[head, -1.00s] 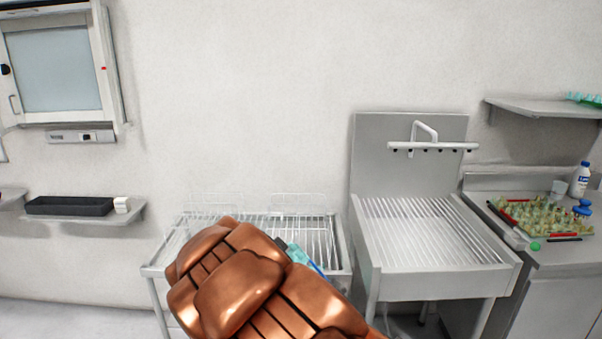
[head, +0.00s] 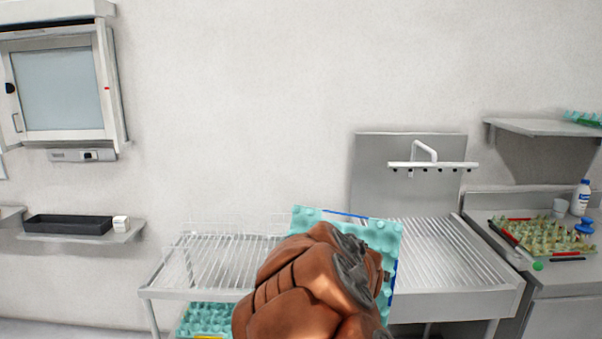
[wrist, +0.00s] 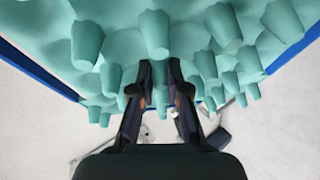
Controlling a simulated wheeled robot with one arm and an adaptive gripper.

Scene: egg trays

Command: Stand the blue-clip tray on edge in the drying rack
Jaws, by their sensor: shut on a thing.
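The turquoise egg tray with blue clips (head: 310,218) is held up in front of the rack and sink in the head view. It fills the upper part of the wrist view (wrist: 180,40), with blue strips at both sides. My gripper (wrist: 160,88) is shut on the tray's near edge. In the head view my copper-coloured arm hides the tray's middle and the fingers. The wire drying rack (head: 205,262) stands against the wall behind and left of the tray. Its right part is hidden by the tray and my arm.
Another turquoise tray (head: 205,318) with a yellow strip lies below the rack. A sink with a ribbed drainer (head: 455,255) stands right of it. A wall shelf (head: 130,233) holds a black bin.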

